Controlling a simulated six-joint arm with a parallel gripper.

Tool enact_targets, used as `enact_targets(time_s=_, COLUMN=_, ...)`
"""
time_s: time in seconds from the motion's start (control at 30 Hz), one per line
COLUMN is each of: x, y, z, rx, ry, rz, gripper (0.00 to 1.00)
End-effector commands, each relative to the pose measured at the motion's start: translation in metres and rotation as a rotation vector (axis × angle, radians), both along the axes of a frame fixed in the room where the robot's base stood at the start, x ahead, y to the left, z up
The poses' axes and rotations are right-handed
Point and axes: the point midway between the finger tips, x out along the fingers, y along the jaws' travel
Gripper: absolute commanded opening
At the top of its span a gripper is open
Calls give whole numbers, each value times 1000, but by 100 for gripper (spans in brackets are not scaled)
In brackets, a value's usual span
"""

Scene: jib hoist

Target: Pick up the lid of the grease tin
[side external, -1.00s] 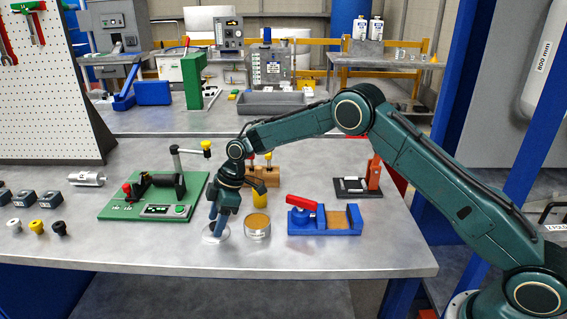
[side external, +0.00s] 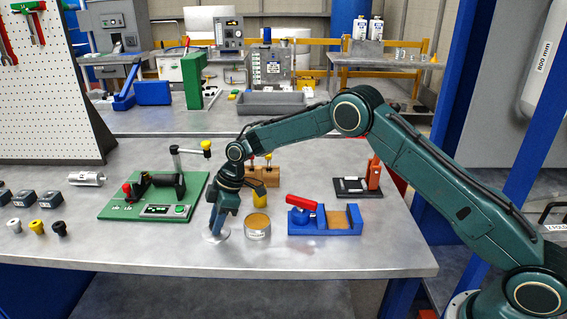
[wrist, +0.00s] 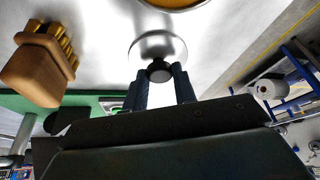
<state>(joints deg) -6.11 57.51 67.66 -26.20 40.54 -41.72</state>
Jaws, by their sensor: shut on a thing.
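The grease tin (side external: 257,226) stands open on the bench, with brown grease showing at its top. Part of its rim shows at the top of the wrist view (wrist: 178,3). The tin's lid (side external: 214,238) is a shiny round disc just left of the tin. In the wrist view the lid (wrist: 157,42) has a dark knob. My gripper (wrist: 160,72) is shut on this knob, with a finger on each side. In the side view my gripper (side external: 215,228) points down at the lid. I cannot tell whether the lid touches the bench.
A blue vise-like fixture with a red handle (side external: 325,220) stands right of the tin. A green board with a clamp (side external: 153,196) lies to the left. A wooden block (side external: 264,174) stands behind my gripper. The bench front is clear.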

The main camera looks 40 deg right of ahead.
Motion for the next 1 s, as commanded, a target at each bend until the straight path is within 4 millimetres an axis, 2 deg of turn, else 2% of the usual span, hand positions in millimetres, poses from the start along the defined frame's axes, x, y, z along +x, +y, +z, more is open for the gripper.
enact_targets(time_s=0.27, x=0, y=0, z=5, rx=1, ry=-1, rz=0, gripper=6)
enact_targets(time_s=0.47, x=1, y=0, z=21, rx=1, ry=-3, rz=1, gripper=6)
enact_targets(time_s=0.67, x=1, y=0, z=52, rx=0, ry=-4, rz=1, gripper=6)
enact_targets(time_s=1.0, x=2, y=0, z=131, rx=2, ry=-7, rz=0, gripper=6)
